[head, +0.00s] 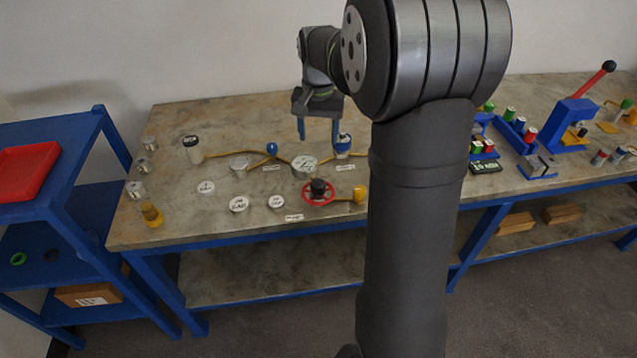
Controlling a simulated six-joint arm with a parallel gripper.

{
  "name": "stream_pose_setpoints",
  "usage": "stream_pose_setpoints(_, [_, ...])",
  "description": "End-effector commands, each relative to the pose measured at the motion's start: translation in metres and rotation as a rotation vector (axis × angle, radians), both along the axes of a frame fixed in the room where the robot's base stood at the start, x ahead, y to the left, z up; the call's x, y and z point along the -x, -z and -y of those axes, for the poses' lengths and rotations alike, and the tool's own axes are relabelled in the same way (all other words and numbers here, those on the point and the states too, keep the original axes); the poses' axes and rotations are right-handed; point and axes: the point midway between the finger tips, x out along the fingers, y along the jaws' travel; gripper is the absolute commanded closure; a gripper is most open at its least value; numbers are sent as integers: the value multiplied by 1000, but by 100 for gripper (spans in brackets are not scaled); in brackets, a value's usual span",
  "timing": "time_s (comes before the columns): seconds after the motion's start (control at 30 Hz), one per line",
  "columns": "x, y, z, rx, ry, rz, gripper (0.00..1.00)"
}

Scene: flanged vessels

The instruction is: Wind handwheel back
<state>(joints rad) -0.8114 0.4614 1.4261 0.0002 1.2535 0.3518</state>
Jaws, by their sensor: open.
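The red handwheel (304,195) lies flat near the front edge of the bench, with a dark knob at its centre. A yellow fitting (360,194) stands just to its right, joined by a yellow pipe. My gripper (318,130) points down above the back of the bench, above and behind the handwheel and clear of it. Its two blue fingers are apart with nothing seen between them. My arm hides part of the bench to the right.
White round lids (239,204) lie left of the handwheel. A white-topped vessel (304,166) is behind it, with yellow pipes (240,153) alongside. A blue lever press (577,115) is far right. A blue shelf with a red tray (25,172) is left.

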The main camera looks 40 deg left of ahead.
Motion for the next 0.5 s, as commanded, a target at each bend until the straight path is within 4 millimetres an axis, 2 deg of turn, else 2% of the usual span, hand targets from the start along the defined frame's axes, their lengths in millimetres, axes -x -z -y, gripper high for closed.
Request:
stream_pose_setpoints(0.1, [0,4,0,1,-76,0,41])
stream_pose_setpoints(0.27, [0,14,0,2,-99,-2,41])
stream_pose_setpoints(0.37, [1,29,0,4,-98,-3,41])
stream_pose_setpoints(0.5, [1,59,0,4,-97,-4,41])
